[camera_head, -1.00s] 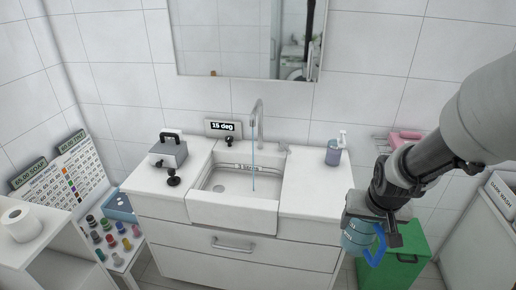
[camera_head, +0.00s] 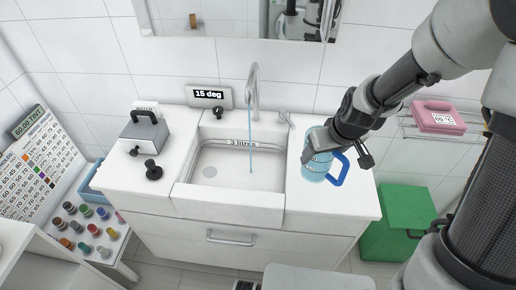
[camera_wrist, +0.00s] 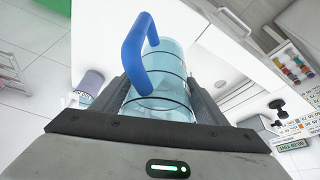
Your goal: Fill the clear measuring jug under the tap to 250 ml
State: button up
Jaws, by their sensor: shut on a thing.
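The clear, bluish measuring jug (camera_head: 316,170) with a blue handle is in my gripper (camera_head: 334,152), over the counter right of the sink. In the wrist view the jug (camera_wrist: 160,65) sits between both fingers (camera_wrist: 161,100), with dark rings around it and the handle toward the camera. I cannot tell whether it holds water. The tap (camera_head: 254,85) stands behind the sink (camera_head: 228,200), and a thin blue stream (camera_head: 250,145) falls from it into the basin. The jug is to the right of the stream, apart from it.
A "15 deg" display (camera_head: 209,95) stands behind the sink. A grey box with a black handle (camera_head: 145,135) is on the left counter. A soap bottle shows in the wrist view (camera_wrist: 90,83). A green bin (camera_head: 396,220) stands right of the cabinet.

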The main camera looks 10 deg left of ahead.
jog(key=w+a+f+n+g+y, duration=0.1)
jog(key=a+f+n+g, duration=0.15)
jog(key=a+n, duration=0.45)
jog(key=w+a+f+n+g+y, duration=0.1)
jog(key=a+f+n+y, duration=0.2)
jog(key=a, duration=0.8)
jog(key=shift+n+t+h, duration=0.25)
jog(key=shift+n+h, duration=0.25)
jog(key=shift+h, duration=0.1)
jog(key=w, duration=0.1)
jog(key=w+a, duration=0.1)
jog(key=w, duration=0.1)
jog(key=w+p, duration=0.1)
jog(key=w, duration=0.1)
jog(key=shift+w+a+r, duration=0.15)
jog(key=shift+a+r, duration=0.05)
jog(key=shift+a, duration=0.1)
jog(key=shift+w, duration=0.1)
jog(key=w, duration=0.2)
jog(key=w+a+b, duration=0.1)
jog(key=w, duration=0.1)
jog(key=shift+w+a, duration=0.2)
jog(key=shift+w, duration=0.15)
dwell(1.8)
